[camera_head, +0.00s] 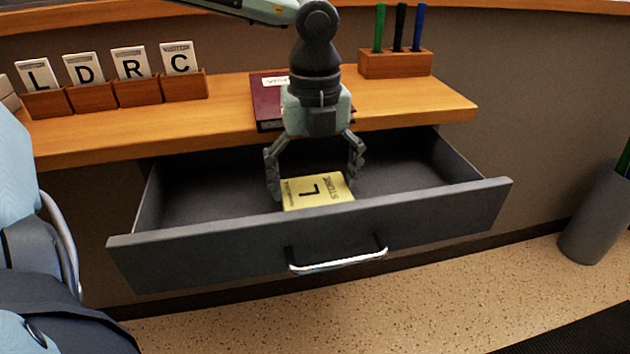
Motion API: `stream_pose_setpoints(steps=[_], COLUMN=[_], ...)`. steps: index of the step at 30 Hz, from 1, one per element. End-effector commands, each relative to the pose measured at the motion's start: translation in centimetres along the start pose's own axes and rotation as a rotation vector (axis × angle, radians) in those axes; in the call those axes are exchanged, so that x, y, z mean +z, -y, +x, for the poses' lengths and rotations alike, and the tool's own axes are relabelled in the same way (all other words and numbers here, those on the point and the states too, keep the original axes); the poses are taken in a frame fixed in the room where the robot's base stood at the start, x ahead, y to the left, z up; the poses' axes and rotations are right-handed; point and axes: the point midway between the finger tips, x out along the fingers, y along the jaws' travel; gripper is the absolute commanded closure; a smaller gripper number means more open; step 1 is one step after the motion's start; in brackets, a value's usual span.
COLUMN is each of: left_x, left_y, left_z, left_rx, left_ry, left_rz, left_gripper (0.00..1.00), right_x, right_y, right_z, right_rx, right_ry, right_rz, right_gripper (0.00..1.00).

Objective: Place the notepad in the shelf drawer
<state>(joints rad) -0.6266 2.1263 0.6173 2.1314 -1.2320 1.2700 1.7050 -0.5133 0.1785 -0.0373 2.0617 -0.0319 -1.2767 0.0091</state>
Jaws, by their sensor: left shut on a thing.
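The yellow notepad (318,191) with a black "L" on it is between the fingers of my left gripper (314,181). That gripper points down, shut on the notepad. The shelf drawer (215,250) is dark grey and pulled open under the wooden shelf. The notepad is within the drawer opening, just behind the front panel, which hides its lower edge. I cannot tell whether it touches the drawer floor. The silver drawer handle (338,262) faces me. My right gripper is not in view.
A dark red book (267,103) lies on the wooden shelf (225,118) behind the gripper. Several lettered card holders (138,92) stand at left. A wooden pen block (396,65) holds three pens at right. A grey bin (595,225) stands far right. The drawer's sides look empty.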

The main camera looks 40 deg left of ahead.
Motion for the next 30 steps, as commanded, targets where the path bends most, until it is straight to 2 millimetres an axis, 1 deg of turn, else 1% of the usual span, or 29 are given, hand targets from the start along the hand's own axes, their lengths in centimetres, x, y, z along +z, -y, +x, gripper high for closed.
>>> stream_pose_setpoints(steps=[4,10,11,12,13,22,26,28,30], left_x=[0.0,0.0,0.0,0.0,0.0,0.0,0.0,0.1,0.1], left_y=[0.0,0.0,0.0,0.0,0.0,0.0,0.0,0.1,0.1], left_z=[0.1,0.3,0.2,0.2,0.2,0.2,-0.1,-0.5,-1.8], left_rx=[0.000,0.000,0.001,0.001,0.001,0.001,0.001,-0.001,-0.004], left_ry=[0.001,0.001,0.001,0.001,0.001,0.000,0.000,0.001,0.005], left_rz=[0.000,0.000,0.000,0.000,0.000,0.000,0.000,0.000,0.000], left_gripper=[0.45,0.45,0.08,0.03,0.00,0.00,0.00,0.00,0.00], right_x=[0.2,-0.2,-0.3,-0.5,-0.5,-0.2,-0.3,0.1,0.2], right_y=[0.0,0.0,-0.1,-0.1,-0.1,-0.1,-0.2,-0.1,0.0], right_z=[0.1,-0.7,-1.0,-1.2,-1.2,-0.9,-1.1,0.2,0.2], right_rx=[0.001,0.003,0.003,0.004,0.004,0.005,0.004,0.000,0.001], right_ry=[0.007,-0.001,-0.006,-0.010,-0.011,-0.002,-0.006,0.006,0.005], right_rz=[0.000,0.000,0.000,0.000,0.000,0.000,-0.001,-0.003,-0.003], right_gripper=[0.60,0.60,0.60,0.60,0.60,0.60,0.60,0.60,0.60])
